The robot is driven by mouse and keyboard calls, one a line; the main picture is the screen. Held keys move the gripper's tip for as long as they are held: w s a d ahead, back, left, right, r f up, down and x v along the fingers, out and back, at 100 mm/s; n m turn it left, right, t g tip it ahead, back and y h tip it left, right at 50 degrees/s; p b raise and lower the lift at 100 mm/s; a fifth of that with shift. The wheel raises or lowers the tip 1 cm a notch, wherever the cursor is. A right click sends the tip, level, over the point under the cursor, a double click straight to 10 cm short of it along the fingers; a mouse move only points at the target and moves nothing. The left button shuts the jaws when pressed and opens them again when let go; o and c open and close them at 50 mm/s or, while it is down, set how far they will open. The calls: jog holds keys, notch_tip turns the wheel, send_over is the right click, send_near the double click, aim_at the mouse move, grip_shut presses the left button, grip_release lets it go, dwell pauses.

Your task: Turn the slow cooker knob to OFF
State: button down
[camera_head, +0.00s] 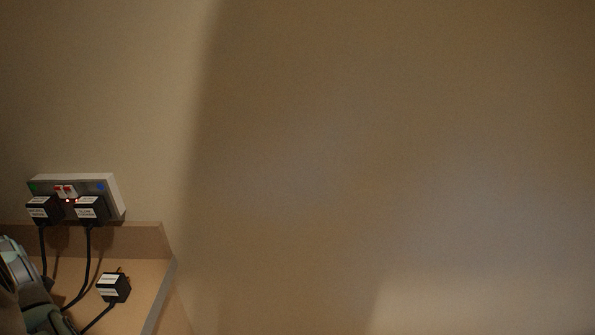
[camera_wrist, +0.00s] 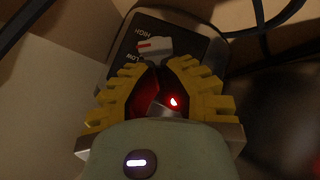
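In the wrist view, the slow cooker's dark control panel (camera_wrist: 188,42) shows the labels HIGH and LOW. Its pale grey knob (camera_wrist: 170,46) has a red mark towards its left end, between these labels. No OFF label can be read. My gripper (camera_wrist: 162,68) has yellow toothed fingers, spread apart with their tips just short of the knob. I cannot tell whether they touch it. A small red light glows between the fingers. In the head view, the cooker and knob do not show; part of my arm (camera_head: 20,270) shows at the lower left edge.
A wall socket (camera_head: 114,193) holds two labelled black plugs (camera_head: 41,209) (camera_head: 91,210). A loose labelled plug (camera_head: 114,288) lies on the shelf (camera_head: 145,275). Black cables run down beside my arm, and another cable (camera_wrist: 270,25) passes near the panel. The wall to the right is bare.

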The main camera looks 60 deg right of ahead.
jog(key=shift+d+f, duration=0.15)
dwell(0.3)
jog(key=shift+f+h+b, duration=0.2)
jog(key=shift+h+b, duration=0.1)
jog(key=shift+b, duration=0.3)
jog(key=shift+t, duration=0.3)
